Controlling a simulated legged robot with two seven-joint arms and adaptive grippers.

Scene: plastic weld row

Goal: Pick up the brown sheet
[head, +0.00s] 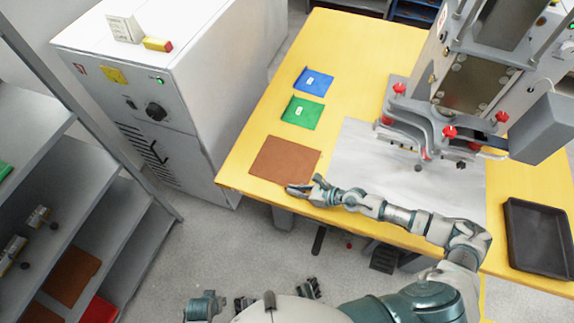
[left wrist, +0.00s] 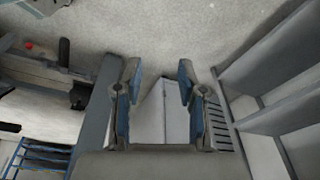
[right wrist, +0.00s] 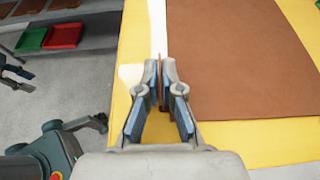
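The brown sheet (head: 285,160) lies on the yellow table (head: 345,75) near its front left corner. It also fills the upper right of the right wrist view (right wrist: 245,60). My right gripper (right wrist: 161,80) is at the sheet's front edge, with its fingertips close together. A thin brown strip shows between them, so it looks shut on the sheet's edge. In the head view the right gripper (head: 300,187) covers the sheet's front right corner. My left gripper (left wrist: 161,80) is open and empty, over the floor, away from the table.
Green (head: 302,112) and blue (head: 313,82) sheets lie behind the brown one. A pale mat (head: 370,165) and a press (head: 470,85) are to the right. A black tray (head: 540,238) sits far right. A grey cabinet (head: 180,75) stands left of the table, with shelves (head: 85,210) beyond.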

